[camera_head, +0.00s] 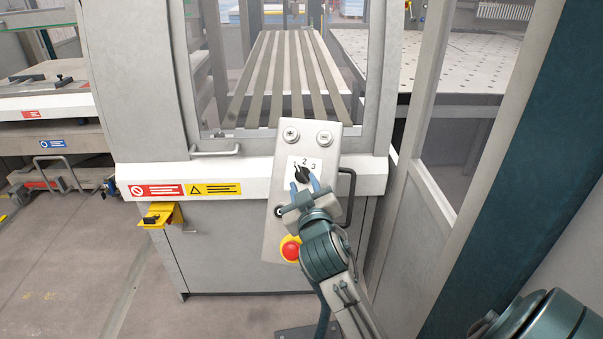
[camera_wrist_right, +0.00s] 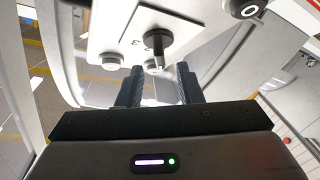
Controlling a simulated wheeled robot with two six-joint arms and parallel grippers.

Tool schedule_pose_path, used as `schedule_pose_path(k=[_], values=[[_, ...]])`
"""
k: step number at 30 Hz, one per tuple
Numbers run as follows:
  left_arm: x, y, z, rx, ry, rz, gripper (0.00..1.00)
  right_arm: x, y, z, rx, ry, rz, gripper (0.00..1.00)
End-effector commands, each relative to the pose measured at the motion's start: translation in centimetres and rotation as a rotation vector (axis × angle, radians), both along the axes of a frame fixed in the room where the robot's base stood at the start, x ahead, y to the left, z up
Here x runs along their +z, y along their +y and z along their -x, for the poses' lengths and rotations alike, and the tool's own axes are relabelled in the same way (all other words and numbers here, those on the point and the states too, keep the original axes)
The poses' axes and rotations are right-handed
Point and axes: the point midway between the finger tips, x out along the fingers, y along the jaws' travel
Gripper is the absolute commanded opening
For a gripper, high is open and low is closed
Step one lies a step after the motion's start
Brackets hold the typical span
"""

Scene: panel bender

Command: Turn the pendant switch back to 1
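The grey pendant (camera_head: 270,232) stands tilted in front of the machine. Its black rotary switch (camera_head: 302,175) sits on a white label where 2 and 3 can be read. I cannot tell for sure which number the knob points at. My right gripper (camera_head: 304,187) is open just below the switch, its blue fingertips apart on either side of the knob's lower edge. In the right wrist view the switch (camera_wrist_right: 157,42) stands just beyond the gap between the fingertips (camera_wrist_right: 158,75), with no clear contact. My left gripper is out of view.
A red emergency button (camera_head: 290,249) on a yellow base sits low on the pendant, close to my right gripper. Two round buttons are above the switch. A dark handle (camera_head: 347,196) is at the pendant's right.

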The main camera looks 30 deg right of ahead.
Motion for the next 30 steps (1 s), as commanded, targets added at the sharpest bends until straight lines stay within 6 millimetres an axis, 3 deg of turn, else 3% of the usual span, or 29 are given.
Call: schedule_pose_path(k=[7,18,19,24,30], values=[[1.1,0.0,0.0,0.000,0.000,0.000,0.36,0.2,-1.4,-3.1,0.000,0.000,0.000,0.33],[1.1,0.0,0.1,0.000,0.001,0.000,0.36,0.0,-1.7,-3.7,0.000,0.000,0.000,0.33],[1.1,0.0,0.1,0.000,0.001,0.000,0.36,0.0,-1.7,-3.7,0.000,0.000,0.000,0.31],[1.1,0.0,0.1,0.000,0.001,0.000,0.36,-0.1,-1.7,-3.7,0.000,0.000,-0.001,0.00],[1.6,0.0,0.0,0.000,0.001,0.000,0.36,0.1,-1.7,-3.7,0.006,0.007,0.006,0.00]])
